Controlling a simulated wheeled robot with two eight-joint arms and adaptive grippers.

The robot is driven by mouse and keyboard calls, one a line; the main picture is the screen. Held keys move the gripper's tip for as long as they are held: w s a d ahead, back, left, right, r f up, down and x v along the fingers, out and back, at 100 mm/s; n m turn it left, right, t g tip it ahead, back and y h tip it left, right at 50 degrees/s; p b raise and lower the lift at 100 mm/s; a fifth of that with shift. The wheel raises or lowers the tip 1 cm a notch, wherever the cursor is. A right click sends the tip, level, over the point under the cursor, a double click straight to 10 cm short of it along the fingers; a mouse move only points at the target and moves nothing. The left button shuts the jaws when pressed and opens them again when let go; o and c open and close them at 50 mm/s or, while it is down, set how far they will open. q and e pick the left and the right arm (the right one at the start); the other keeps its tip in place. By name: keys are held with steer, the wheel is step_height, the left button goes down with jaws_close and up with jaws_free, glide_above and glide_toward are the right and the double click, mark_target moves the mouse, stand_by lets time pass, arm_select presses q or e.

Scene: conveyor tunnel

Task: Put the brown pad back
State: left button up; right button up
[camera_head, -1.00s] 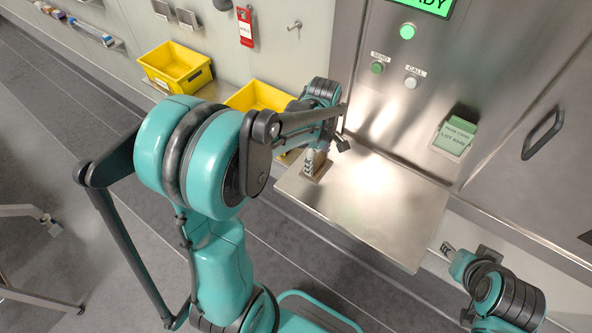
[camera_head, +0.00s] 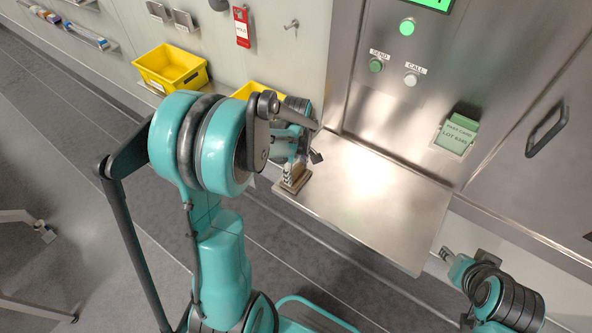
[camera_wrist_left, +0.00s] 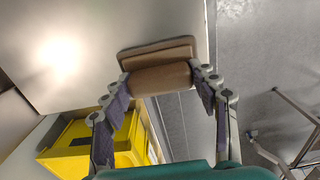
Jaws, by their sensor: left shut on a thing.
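My left gripper (camera_head: 294,166) is shut on the brown pad (camera_head: 291,188) at the left corner of the steel shelf (camera_head: 372,205). In the left wrist view the pad (camera_wrist_left: 160,76) is a brown block with a flat, wider plate at its far side. The fingers of the left gripper (camera_wrist_left: 160,82) press on its two ends. The pad overlaps the shelf edge in that view; I cannot tell whether it touches the shelf. My right gripper (camera_head: 446,255) is low at the right, beyond the shelf's front edge, too small to read.
Two yellow bins hang on the wall at the left; one bin (camera_head: 172,70) is clear and the other (camera_head: 258,91) is partly hidden by my left arm. A green card holder (camera_head: 457,134), the SEND button (camera_head: 376,66) and a door handle (camera_head: 545,132) are on the steel wall. The rest of the shelf is bare.

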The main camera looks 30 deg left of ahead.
mark_target(296, 169)
arm_select(q)
steer(key=shift+f, duration=0.25)
steer(key=o, duration=1.1)
steer(key=shift+r, duration=0.1)
steer(key=shift+r, duration=0.35)
step_height(296, 169, up, 11)
steer(key=p, duration=0.3)
steer(key=s+d+r+m+t, duration=0.1)
steer(key=s+d+m+t, duration=0.1)
steer(key=m, duration=0.3)
steer(key=s+d+r+m+t, duration=0.2)
steer(key=s+d+m, duration=0.3)
steer(key=m, duration=0.1)
steer(key=s+d+r+m+t, duration=0.2)
steer(key=s+d+m+t, duration=0.1)
steer(key=m, duration=0.3)
steer(key=shift+s+d+r, duration=0.15)
steer(key=shift+s+d, duration=0.15)
steer(key=shift+s, duration=0.2)
